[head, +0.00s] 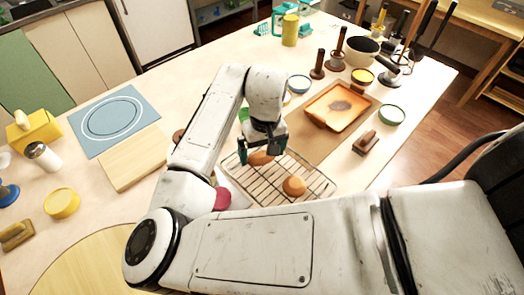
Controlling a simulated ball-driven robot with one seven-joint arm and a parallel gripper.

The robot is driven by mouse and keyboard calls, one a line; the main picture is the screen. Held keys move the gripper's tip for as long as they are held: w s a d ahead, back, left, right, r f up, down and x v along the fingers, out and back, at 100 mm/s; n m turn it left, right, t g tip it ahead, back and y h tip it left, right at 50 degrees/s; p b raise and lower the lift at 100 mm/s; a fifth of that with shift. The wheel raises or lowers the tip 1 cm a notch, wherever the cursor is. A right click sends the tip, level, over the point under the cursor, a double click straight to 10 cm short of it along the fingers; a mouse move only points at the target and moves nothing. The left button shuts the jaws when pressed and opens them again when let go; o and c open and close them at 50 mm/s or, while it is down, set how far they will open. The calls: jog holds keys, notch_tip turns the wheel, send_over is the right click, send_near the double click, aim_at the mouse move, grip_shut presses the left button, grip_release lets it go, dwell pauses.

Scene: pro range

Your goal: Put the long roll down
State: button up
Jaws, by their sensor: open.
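The long roll (261,158) is golden brown and shows at the far left part of the wire rack (268,190). My gripper (262,150) is right over it, open, with one dark finger on each side of the roll. The roll appears to lie on the rack, but the gripper hides part of it and I cannot make out the contact. A round bun (294,186) sits on the same rack, nearer to me and to the right.
An orange tray (338,104) lies beyond the rack on a brown mat. Bowls and upright tools crowd the back right. A wooden board (135,160) and a blue mat (112,120) lie at left. A pinkish-red object (222,198) is close beside my arm.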

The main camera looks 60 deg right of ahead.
notch_tip(320, 180, up, 12)
jog(key=shift+s+d+f, duration=0.2)
jog(key=shift+s+d, duration=0.05)
dwell(1.5)
